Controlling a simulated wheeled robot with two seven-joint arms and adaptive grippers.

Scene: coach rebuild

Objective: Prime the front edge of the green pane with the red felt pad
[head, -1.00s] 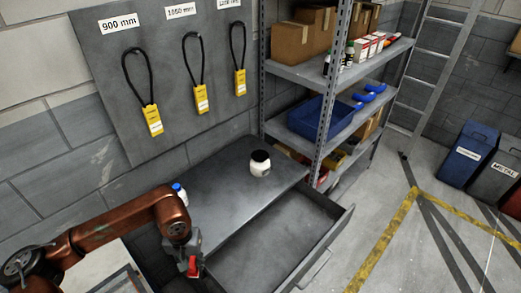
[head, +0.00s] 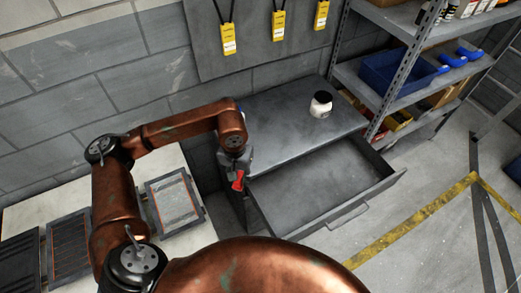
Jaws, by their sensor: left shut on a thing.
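My left gripper (head: 236,172) hangs by the left end of the grey cabinet, beside its open drawer. It is shut on a small red thing, which looks like the red felt pad (head: 238,181). The pad is mostly hidden by the fingers. I see no pane that is clearly green. My right gripper is not in view.
A white jar with a black lid (head: 319,109) stands on the cabinet top (head: 275,125). The drawer (head: 345,220) sticks out, empty. Dark framed panels (head: 70,243) lie farther left.

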